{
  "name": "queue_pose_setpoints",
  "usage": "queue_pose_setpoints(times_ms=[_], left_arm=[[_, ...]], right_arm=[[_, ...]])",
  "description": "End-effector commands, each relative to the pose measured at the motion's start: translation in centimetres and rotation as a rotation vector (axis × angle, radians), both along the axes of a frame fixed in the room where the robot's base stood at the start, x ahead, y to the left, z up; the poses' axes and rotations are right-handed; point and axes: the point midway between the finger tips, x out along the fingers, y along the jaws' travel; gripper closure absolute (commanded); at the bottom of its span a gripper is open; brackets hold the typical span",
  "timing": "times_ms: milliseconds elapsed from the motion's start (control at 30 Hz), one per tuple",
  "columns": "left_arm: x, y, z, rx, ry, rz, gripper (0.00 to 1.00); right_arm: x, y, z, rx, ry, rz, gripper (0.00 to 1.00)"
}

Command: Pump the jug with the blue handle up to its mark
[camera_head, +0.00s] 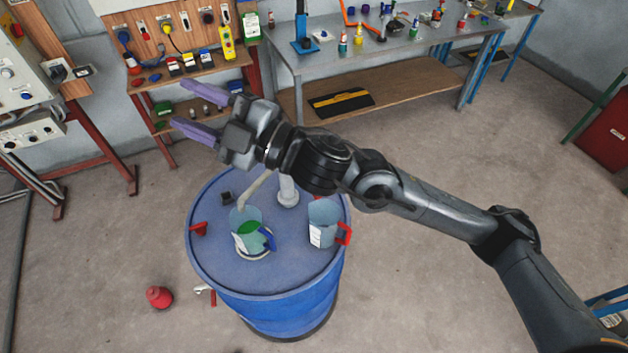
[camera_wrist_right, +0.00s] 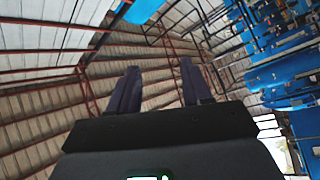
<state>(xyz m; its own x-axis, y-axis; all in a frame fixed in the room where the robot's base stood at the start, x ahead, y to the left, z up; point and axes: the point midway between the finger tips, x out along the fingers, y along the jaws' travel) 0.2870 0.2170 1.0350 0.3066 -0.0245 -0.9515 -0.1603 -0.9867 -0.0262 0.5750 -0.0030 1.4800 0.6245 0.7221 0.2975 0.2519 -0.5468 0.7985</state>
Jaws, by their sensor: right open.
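The jug with the blue handle (camera_head: 246,230) stands upright on the blue drum (camera_head: 215,262), with green liquid in it. The pale spout (camera_head: 257,188) of a pump slants down to its mouth. The pump's light column (camera_head: 288,192) rises from the drum top, and its upper part is hidden behind my right arm. My right gripper (camera_head: 198,112) is open and empty, above and beyond the drum, with its purple fingers pointing left. In the right wrist view the spread fingers (camera_wrist_right: 157,92) show only roof behind them. My left gripper is not in view.
A second jug with a red handle (camera_head: 324,222) stands at the right on the drum. A red piece (camera_head: 199,229) is at the drum's left edge. A red object (camera_head: 159,297) lies on the floor. A workbench (camera_head: 400,48) with several small items stands behind.

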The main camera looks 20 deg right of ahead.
Motion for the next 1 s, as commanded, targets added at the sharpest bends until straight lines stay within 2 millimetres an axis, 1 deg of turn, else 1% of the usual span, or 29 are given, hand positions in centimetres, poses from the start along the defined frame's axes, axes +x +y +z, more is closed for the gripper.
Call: queue_pose_setpoints(times_ms=[33, 100, 167, 200, 267, 300, 367, 400, 467, 500, 567, 600, 700, 800, 900, 1000], left_arm=[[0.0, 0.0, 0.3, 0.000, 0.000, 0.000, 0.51], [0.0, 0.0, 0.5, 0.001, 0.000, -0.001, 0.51], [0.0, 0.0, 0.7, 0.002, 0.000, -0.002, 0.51], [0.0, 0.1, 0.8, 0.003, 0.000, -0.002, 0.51], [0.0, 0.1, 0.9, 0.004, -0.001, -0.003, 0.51], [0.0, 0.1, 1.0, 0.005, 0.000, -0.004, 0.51], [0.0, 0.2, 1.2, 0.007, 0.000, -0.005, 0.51], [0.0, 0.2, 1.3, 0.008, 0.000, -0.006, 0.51], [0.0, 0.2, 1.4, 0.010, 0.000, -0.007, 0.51], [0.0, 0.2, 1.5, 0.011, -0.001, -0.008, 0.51], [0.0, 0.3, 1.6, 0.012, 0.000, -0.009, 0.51], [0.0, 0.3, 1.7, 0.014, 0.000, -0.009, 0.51], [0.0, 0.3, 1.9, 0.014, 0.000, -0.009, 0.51], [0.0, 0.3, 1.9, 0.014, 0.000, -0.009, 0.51], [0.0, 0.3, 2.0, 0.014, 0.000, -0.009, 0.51], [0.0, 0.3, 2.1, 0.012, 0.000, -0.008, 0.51]], right_arm=[[0.3, -1.3, -0.5, 0.120, 0.054, -0.013, 0.51], [0.8, -3.6, -1.1, 0.271, 0.111, -0.045, 0.51], [1.2, -5.9, -2.2, 0.387, 0.158, -0.082, 0.51], [1.5, -7.4, -3.3, 0.458, 0.190, -0.111, 0.51], [1.8, -9.7, -5.3, 0.550, 0.237, -0.160, 0.51], [1.8, -11.3, -6.8, 0.602, 0.268, -0.197, 0.51], [1.7, -13.4, -9.5, 0.668, 0.314, -0.255, 0.51], [1.5, -14.7, -11.5, 0.702, 0.347, -0.292, 0.51], [1.0, -16.3, -14.5, 0.739, 0.398, -0.346, 0.51], [0.5, -17.1, -16.6, 0.756, 0.432, -0.379, 0.51], [-0.3, -17.9, -19.6, 0.766, 0.487, -0.417, 0.51], [-1.0, -18.3, -21.5, 0.769, 0.520, -0.439, 0.51], [-2.6, -18.8, -25.6, 0.770, 0.596, -0.484, 0.51], [-4.1, -18.8, -28.6, 0.764, 0.656, -0.511, 0.51], [-5.0, -18.7, -30.4, 0.757, 0.691, -0.524, 0.51], [-5.2, -18.6, -31.2, 0.752, 0.708, -0.531, 0.51]])
